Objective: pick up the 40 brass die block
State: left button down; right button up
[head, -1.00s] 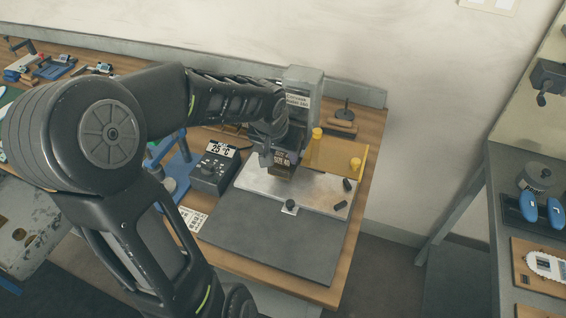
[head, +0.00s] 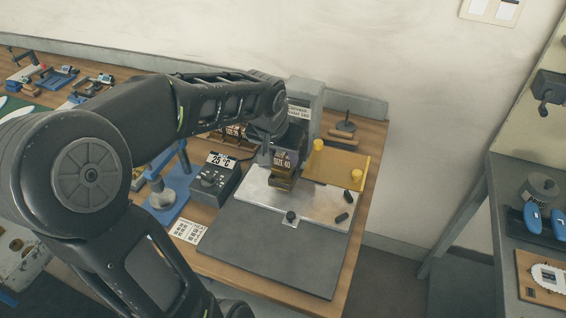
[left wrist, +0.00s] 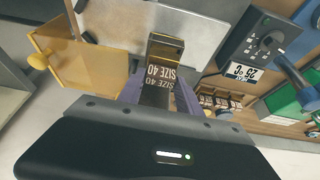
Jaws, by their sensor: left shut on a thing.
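The 40 brass die block (head: 282,174), with a dark label reading SIZE 40, is over the back left of the silver metal plate (head: 320,205). My left gripper (head: 285,152) is shut on its upper part from above. In the left wrist view the block (left wrist: 166,48) sits between the two fingers of my left gripper (left wrist: 158,92), its label facing the camera. I cannot tell whether its bottom touches the plate. My right gripper is not in view.
A yellow-handled tan plate (head: 340,168) lies right of the block. A black temperature box (head: 214,180) reading 25 °C stands to the left. Other labelled brass blocks (left wrist: 222,102) stand in a row behind. A grey machine (head: 306,95) stands at the back. The dark mat (head: 265,245) is clear.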

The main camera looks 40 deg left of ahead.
pick_arm(q)
jog(key=s+d+b, duration=0.1)
jog(key=s+d, duration=0.1)
jog(key=s, duration=0.6)
jog(key=s+d+b, duration=0.2)
jog(key=s+d, duration=0.1)
jog(key=s, duration=0.5)
jog(key=shift+s+d+f, duration=0.15)
jog(key=shift+s, duration=0.25)
jog(key=shift+w, duration=0.15)
